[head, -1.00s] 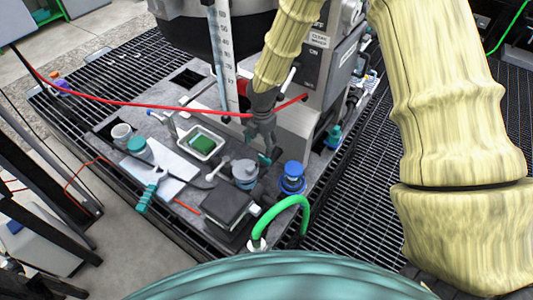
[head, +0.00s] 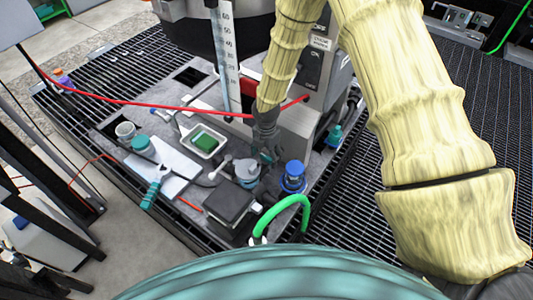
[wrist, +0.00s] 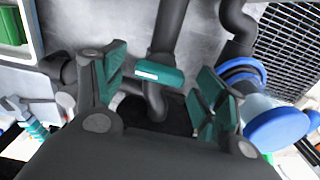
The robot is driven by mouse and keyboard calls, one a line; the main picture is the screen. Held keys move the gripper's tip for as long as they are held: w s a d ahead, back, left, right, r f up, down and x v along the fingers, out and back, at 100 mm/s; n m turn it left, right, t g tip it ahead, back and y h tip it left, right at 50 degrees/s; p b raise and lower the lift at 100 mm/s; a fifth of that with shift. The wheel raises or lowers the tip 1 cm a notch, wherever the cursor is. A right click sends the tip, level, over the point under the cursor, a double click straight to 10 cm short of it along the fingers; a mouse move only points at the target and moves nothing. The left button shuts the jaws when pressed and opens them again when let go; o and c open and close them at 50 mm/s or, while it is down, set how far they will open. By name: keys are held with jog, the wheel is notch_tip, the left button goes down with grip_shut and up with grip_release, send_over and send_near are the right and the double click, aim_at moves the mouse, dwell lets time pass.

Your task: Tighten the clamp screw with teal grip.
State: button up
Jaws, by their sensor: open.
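In the wrist view a small teal grip (wrist: 160,74) with a white mark lies across the dark pipework, between the two fingers. I take it for the clamp screw's grip; its screw shaft is not clearly visible. My gripper (wrist: 160,82) is open, with one teal-padded finger on either side of the grip and visible gaps to it. In the head view my gripper (head: 266,155) points down beside the grey round fitting (head: 247,173). There the grip cannot be told apart from the teal finger pads.
A blue-capped fitting (head: 293,176) stands close on the right; its blue parts show near my right finger in the wrist view (wrist: 277,130). A green hose (head: 285,206) and a black box (head: 229,206) are in front. A white tray (head: 217,153) lies left. A red line (head: 150,105) crosses behind.

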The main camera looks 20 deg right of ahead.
jog(key=shift+f, duration=0.1)
jog(key=c, duration=1)
jog(key=shift+m, duration=0.4)
